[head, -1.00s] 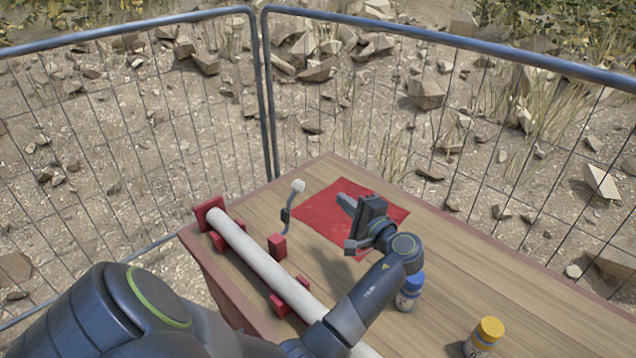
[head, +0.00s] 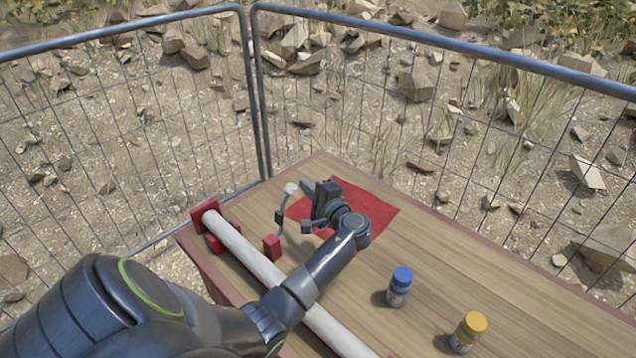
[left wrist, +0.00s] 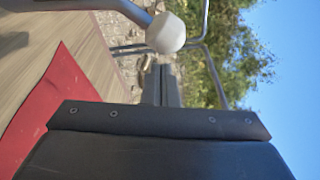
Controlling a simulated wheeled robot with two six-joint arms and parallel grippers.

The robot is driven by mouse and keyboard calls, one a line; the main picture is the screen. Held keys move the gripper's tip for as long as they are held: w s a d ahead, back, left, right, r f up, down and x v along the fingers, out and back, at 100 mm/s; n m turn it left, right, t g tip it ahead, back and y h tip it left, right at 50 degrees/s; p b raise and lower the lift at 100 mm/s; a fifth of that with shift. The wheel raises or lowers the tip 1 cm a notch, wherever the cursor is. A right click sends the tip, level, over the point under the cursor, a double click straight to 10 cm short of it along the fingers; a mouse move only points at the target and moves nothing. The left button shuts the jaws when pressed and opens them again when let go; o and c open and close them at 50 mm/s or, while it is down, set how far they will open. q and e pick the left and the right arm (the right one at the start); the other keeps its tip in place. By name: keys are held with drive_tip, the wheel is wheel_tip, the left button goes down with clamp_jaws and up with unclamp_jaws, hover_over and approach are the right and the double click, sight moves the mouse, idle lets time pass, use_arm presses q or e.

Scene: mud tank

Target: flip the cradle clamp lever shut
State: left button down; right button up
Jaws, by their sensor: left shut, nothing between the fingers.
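The clamp lever (head: 281,214) is a thin grey bent bar with a white ball knob (head: 290,188) on top. It stands up from beside a small red block (head: 272,248), next to the white pipe (head: 240,247) lying in its red cradle (head: 207,213). My left gripper (head: 308,188) is shut and empty, just right of the knob. In the left wrist view the knob (left wrist: 166,33) is beyond the closed fingers (left wrist: 162,86); I cannot tell whether they touch. My left forearm crosses over the pipe and hides part of it. My right gripper is not in view.
A red mat (head: 378,209) lies under and behind my left gripper. A blue-capped bottle (head: 399,287) and a yellow-capped bottle (head: 468,332) stand on the wooden table (head: 440,265) to the right. A wire fence (head: 420,110) runs behind the table.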

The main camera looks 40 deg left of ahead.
use_arm(q)
drive_tip(key=shift+s+d+r, duration=0.1)
drive_tip(key=shift+s+r, duration=0.1)
drive_tip(key=shift+s, duration=0.6)
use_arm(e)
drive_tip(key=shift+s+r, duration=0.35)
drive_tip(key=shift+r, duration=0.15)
use_arm(q)
drive_tip(key=shift+s, duration=0.1)
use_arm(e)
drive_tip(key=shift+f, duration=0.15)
